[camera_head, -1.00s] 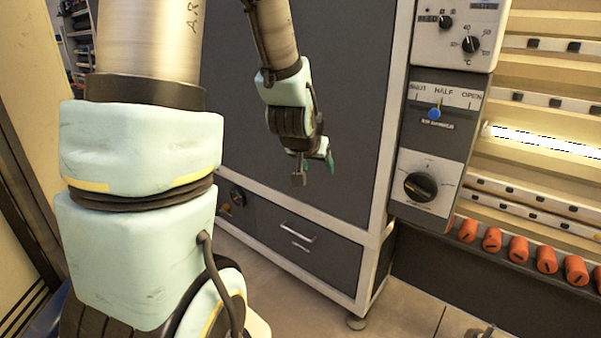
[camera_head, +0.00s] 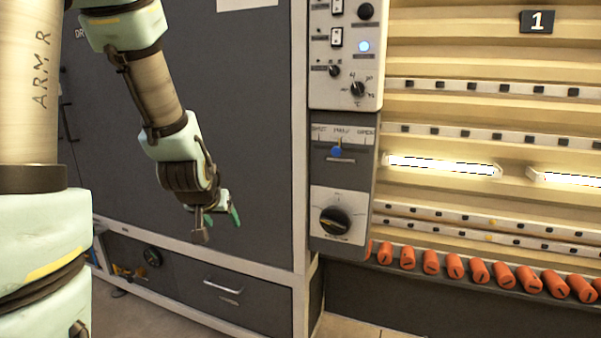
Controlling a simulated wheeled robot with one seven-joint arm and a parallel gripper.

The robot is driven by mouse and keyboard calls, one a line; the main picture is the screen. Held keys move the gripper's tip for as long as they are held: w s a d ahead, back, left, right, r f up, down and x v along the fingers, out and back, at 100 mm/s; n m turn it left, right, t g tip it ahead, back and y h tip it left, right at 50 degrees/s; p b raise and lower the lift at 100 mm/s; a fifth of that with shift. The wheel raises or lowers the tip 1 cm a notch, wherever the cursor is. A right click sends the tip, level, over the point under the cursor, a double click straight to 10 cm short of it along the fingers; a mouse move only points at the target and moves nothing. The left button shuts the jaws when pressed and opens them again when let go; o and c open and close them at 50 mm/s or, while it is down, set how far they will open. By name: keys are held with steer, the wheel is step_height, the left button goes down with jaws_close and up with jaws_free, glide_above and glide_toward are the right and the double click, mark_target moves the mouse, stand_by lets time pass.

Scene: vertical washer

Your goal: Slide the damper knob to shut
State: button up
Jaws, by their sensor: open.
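The damper knob (camera_head: 336,152) is a small blue knob on a slot in the dark control panel (camera_head: 360,158). It sits under the middle, HALF mark of a light scale strip (camera_head: 342,136), whose left end reads SHUT and right end OPEN. My gripper (camera_head: 222,217) has green fingertips spread apart with nothing between them. It hangs in front of the grey cabinet door, to the left of the knob and lower in the picture, clear of it.
A black rotary dial (camera_head: 335,220) sits below the knob. A white panel (camera_head: 345,55) with switches and small dials is above. To the right are lit tubes (camera_head: 440,165) and several orange cylinders (camera_head: 480,272). A drawer handle (camera_head: 222,287) is below my gripper.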

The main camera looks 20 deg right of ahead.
steer(key=w+d+f+m+t+h+b, duration=0.2)
steer(key=w+d+b, duration=0.2)
steer(key=d, duration=0.4)
steer(key=m+t+h+b, duration=0.2)
steer(key=t+h+b, duration=0.5)
steer(key=h+b, duration=0.3)
glide_toward(335, 154)
steer(key=p+x, duration=0.2)
steer(key=x, duration=0.9)
steer(key=shift+p, duration=0.4)
steer(key=shift+c, duration=0.3)
jaws_close()
